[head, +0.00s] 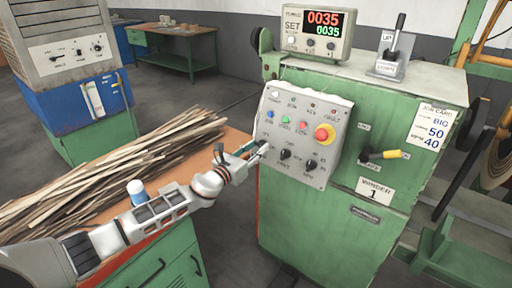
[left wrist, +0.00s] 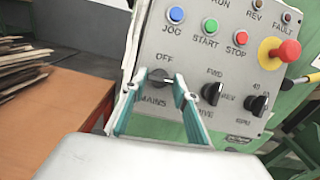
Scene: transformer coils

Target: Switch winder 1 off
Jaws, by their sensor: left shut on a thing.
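Winder 1 (head: 335,215) is the green cabinet marked with a "WINDER 1" plate (head: 376,190). Its grey control panel (head: 300,135) faces me. In the left wrist view the dark mains knob (left wrist: 160,79) sits under the word "OFF" and above "MAINS". My left gripper (head: 262,149) reaches the panel's lower left edge. In the left wrist view its two teal fingers (left wrist: 157,90) are closed on the mains knob, one on each side. The knob looks turned roughly sideways; its exact pointing is unclear. My right gripper is not in view.
Right of the knob are two dark selector knobs (left wrist: 212,93). Above are the blue, green and red buttons (left wrist: 210,28) and the red emergency stop (left wrist: 285,51). A counter (head: 318,30) reads 0035 twice.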

